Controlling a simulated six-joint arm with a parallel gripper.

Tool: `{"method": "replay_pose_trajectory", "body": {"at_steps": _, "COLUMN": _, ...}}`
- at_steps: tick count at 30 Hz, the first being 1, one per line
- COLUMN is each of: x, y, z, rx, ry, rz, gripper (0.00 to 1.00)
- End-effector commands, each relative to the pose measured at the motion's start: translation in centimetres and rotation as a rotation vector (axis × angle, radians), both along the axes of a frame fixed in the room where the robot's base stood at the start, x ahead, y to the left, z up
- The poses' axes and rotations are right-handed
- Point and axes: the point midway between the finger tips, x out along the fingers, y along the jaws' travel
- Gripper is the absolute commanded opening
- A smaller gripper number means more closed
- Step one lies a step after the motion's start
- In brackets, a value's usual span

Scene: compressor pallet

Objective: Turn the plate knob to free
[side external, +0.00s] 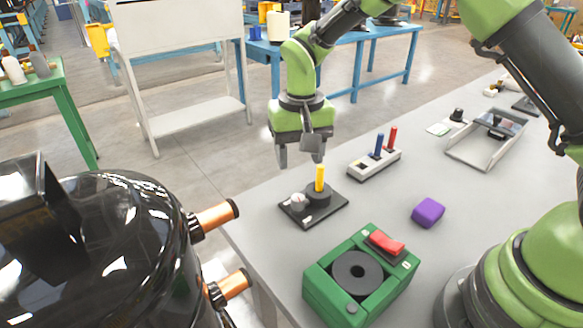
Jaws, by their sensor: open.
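A flat black plate (326,212) lies near the table's left edge. On it stands a round dark knob (318,197) with an upright yellow bar (320,176). A small whitish round part (298,199) sits beside the knob on the plate's left side. Any marking for free is too small to read. My gripper (301,160) is open and empty, pointing down. It appears above and slightly left of the yellow bar, apart from it; the exact gap is hard to judge.
A pale block with blue and red pegs (375,163) stands right of the plate. A green box with a dark ring and red switch (361,275) is in front. A purple block (428,212) lies to the right. A black tank with copper stubs (120,240) stands left, off the table.

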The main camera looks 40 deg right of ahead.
Motion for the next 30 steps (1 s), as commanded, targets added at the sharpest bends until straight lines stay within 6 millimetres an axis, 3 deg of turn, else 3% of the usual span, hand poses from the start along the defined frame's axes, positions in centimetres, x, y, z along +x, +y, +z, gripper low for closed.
{"method": "replay_pose_trajectory", "body": {"at_steps": 30, "x": 0.13, "y": 0.00, "z": -0.19, "rx": -0.013, "ry": -0.001, "rz": 1.480, "gripper": 0.55}}
